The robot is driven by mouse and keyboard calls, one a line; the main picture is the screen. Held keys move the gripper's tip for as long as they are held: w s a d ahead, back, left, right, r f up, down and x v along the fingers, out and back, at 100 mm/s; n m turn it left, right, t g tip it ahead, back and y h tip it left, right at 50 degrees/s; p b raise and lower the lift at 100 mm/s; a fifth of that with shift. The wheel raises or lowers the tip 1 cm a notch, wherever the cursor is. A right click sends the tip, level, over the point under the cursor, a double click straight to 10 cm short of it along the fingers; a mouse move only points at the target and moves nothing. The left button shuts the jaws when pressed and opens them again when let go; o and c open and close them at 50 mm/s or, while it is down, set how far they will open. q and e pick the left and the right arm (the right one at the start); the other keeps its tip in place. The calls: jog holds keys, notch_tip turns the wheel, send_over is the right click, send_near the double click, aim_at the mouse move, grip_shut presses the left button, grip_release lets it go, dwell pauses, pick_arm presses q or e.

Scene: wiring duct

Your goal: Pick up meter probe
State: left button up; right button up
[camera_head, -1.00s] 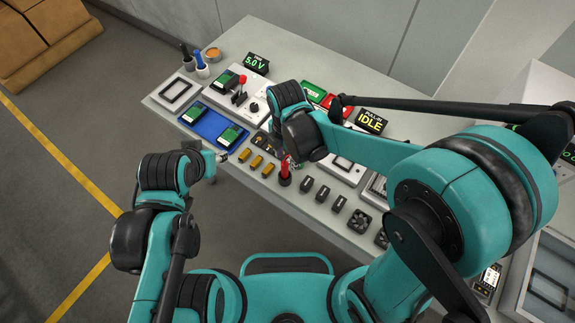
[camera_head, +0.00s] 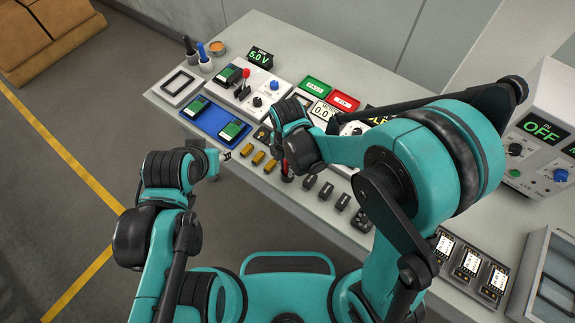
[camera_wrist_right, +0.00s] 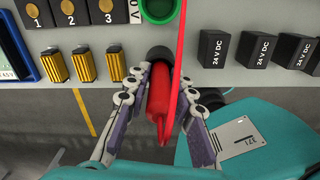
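The meter probe is red and stands by the bench's front edge, in a black holder (camera_wrist_right: 160,53). In the head view only a little of it shows beneath my right wrist. In the right wrist view the probe (camera_wrist_right: 160,95) lies between the two fingers of my right gripper (camera_wrist_right: 166,78). The fingers look open around it, with a small gap seen on at least one side; contact is unclear. A red lead runs along it. In the head view, my right gripper (camera_head: 282,152) is mostly hidden. My left gripper (camera_head: 225,157) hovers off the bench's front edge, its fingers too small to read.
Yellow parts (camera_head: 258,157) stand left of the probe and black 24 V DC blocks (camera_head: 326,190) right of it, close to my right fingers. A blue tray (camera_head: 205,117) with green-topped modules lies farther left. A power unit (camera_head: 545,130) reading OFF stands right.

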grip_shut()
jog(key=shift+r, duration=0.65)
notch_tip(320, 180, up, 3)
jog(key=shift+f+p, duration=0.1)
jog(key=shift+p, duration=0.75)
jog(key=s+d+r+p, duration=0.3)
jog(key=s+d+r, duration=0.2)
jog(key=d, duration=0.5)
notch_tip(320, 180, up, 2)
jog(key=shift+s+d, duration=0.2)
jog(key=shift+s, duration=0.05)
jog(key=shift+r, duration=0.1)
